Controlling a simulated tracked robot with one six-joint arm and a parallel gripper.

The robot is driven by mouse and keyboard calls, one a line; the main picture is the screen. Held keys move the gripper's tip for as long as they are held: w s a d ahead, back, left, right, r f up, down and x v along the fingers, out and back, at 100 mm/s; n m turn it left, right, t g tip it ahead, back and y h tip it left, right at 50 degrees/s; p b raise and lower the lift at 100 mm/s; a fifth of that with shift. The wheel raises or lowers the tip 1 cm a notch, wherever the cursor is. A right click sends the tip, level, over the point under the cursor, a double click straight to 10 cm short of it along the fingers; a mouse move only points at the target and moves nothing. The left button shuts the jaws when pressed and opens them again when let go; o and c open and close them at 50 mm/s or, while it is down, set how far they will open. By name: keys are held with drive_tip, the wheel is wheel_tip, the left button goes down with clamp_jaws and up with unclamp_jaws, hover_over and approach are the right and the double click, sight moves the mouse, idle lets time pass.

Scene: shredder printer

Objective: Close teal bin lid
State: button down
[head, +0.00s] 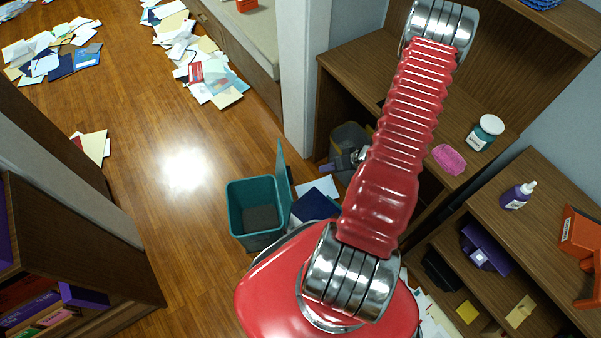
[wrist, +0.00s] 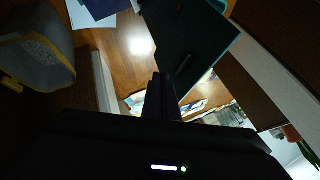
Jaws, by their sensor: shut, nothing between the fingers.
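The teal bin (head: 240,225) stands on the wooden floor in the head view, left of my red arm. Its lid (head: 284,175) is open and stands roughly upright at the bin's right side; the bin looks empty. In the wrist view the lid is a large dark teal panel (wrist: 190,40) with a small dark slot. My gripper (wrist: 160,80) is shut and empty, its fingertips overlapping the panel's lower edge in that view. I cannot tell whether they touch it. In the head view my arm hides most of the gripper.
A grey bin with yellow trim (wrist: 35,62) is close on the wrist view's left, beside a wooden desk (head: 335,62). Papers and a dark blue folder (head: 316,205) lie right of the teal bin. Floor left of it is clear. A shelf (head: 500,235) stands at right.

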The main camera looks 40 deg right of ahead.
sight(286, 184)
drive_tip(key=w+a+f, duration=0.6)
drive_tip(key=w+f, duration=0.1)
drive_tip(key=shift+w+a, duration=0.15)
drive_tip(key=shift+w, duration=0.05)
idle(0.5)
drive_tip(key=shift+f, duration=0.1)
idle(0.3)
drive_tip(key=shift+a, duration=0.1)
